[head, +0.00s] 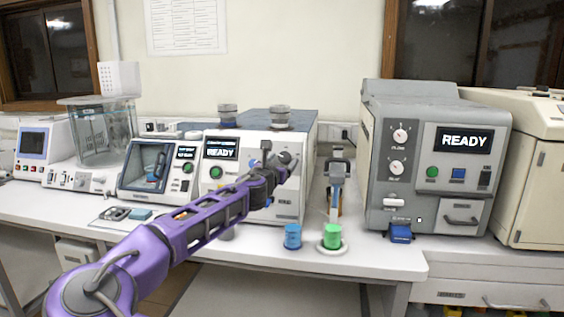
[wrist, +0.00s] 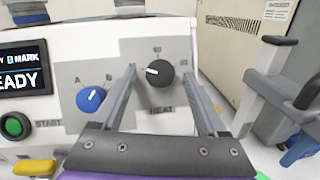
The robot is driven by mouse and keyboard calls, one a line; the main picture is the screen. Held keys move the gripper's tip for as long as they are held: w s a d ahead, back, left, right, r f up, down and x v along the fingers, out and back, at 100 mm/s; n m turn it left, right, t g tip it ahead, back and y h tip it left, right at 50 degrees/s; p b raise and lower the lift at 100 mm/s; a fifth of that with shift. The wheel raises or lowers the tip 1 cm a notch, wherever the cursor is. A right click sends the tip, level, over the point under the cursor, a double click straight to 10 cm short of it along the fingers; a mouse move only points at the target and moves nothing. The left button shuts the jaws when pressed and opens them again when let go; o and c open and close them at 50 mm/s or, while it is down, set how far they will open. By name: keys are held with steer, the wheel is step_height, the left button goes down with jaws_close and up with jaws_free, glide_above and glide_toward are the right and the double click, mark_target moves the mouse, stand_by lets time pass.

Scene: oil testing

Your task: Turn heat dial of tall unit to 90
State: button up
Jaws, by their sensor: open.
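A white unit (head: 297,195) with a READY display stands mid-bench. In the wrist view its front panel (wrist: 130,55) carries a black dial (wrist: 160,74) marked HEAT. The dial's white pointer line is on its left side. A number, perhaps 60, is above the dial; a mark to its right is too small to read. My gripper (wrist: 159,72) is open, its two fingers on either side of the dial with gaps visible. In the head view my gripper (head: 281,160) is at the unit's right front, where the dial is mostly hidden.
A blue A/B dial (wrist: 91,98) and a green START button (wrist: 14,125) are left of the heat dial. A grey unit (head: 375,120) stands to the right. Blue (head: 292,236) and green (head: 332,236) containers are on the bench in front.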

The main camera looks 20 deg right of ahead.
jaws_close()
